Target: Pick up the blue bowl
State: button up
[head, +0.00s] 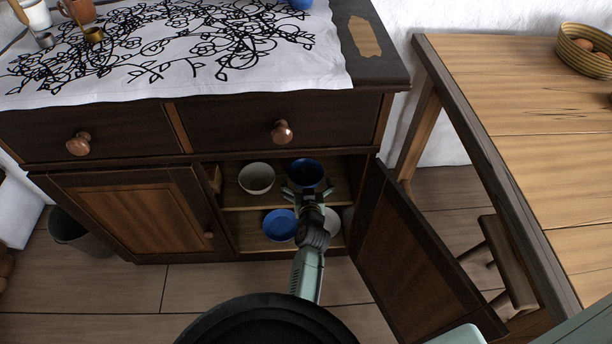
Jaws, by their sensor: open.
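A dark blue bowl (306,171) sits on the upper shelf inside the open right side of the cabinet. My gripper (304,190) is open at the near side of this bowl, overlapping its lower front in the view. I cannot tell whether the fingers touch it. A second, brighter blue round dish (280,225) is on the lower shelf, left of my wrist. My arm reaches into the cabinet from below and hides part of the lower shelf.
A cream bowl (257,178) stands left of the dark blue bowl. A pale dish (329,221) is partly hidden behind my wrist. The open cabinet door (406,262) swings out on the right, near a wooden table (530,130). Two drawers are shut above the opening.

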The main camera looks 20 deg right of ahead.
aim_at(305, 163)
jog(key=x, duration=0.2)
jog(key=p+x, duration=0.1)
jog(key=shift+w+d+r, duration=0.15)
jog(key=shift+w+r, duration=0.05)
jog(key=shift+w, duration=0.15)
jog(key=shift+w+d+f, duration=0.15)
jog(key=shift+w+f, duration=0.15)
jog(key=shift+w, duration=0.3)
jog(key=c, duration=1)
